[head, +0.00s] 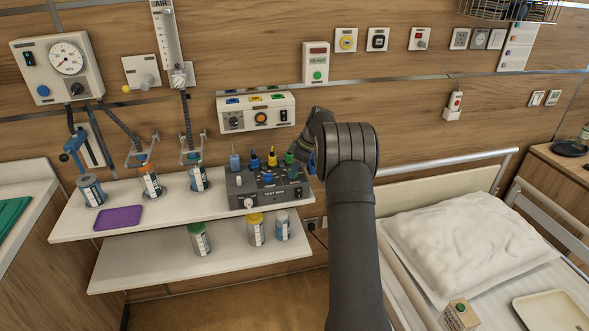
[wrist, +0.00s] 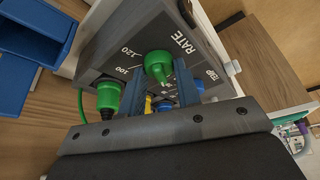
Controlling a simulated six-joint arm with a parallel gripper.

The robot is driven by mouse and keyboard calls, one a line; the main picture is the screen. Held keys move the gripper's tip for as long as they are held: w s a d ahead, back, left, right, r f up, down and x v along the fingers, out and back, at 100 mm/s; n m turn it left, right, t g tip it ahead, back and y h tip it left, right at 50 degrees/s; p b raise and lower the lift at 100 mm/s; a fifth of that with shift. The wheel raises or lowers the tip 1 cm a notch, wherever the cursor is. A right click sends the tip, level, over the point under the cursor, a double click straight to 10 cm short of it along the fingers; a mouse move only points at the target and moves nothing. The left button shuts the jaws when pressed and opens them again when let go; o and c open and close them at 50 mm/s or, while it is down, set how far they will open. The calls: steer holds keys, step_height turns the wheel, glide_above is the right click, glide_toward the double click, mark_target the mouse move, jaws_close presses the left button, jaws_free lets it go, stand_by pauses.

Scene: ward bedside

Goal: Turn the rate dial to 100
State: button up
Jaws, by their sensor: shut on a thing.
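The green rate dial (wrist: 158,64) sits on the dark grey test box (wrist: 205,50), beside the label RATE, with the marks 120 and 100 on its left in the wrist view. My gripper (wrist: 160,86) has its fingers on either side of the dial and is shut on it. I cannot clearly tell which mark the dial points at. In the head view the test box (head: 262,200) stands on the upper shelf, and my gripper (head: 309,153) is at its right end, partly hidden by my wrist.
A green plug with a cable (wrist: 108,97) stands close to my left finger in the wrist view. A wall unit with coloured sockets (head: 257,111) hangs above the box.

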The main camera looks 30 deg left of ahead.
steer(key=m+t, duration=0.1)
steer(key=m, duration=0.2)
steer(key=shift+s+m, duration=0.15)
steer(key=shift+m, duration=0.25)
steer(key=m+t, duration=0.2)
steer(key=m, duration=0.2)
steer(key=shift+s+m, duration=0.1)
steer(key=shift+m, duration=0.2)
steer(key=m+t, duration=0.1)
steer(key=m, duration=0.1)
steer(key=m+h, duration=0.1)
steer(key=m, duration=0.1)
steer(key=shift+a+m+t, duration=0.15)
steer(key=shift+m+t, duration=0.15)
steer(key=shift+t, duration=0.1)
steer(key=shift+s+m+t+h, duration=0.1)
steer(key=shift+m+t+h, duration=0.4)
steer(key=shift+m, duration=1.7)
steer(key=o, duration=1)
steer(key=shift+c, duration=0.2)
steer(key=v, duration=1.7)
steer(key=shift+a+r, duration=0.3)
steer(key=shift+a, duration=0.05)
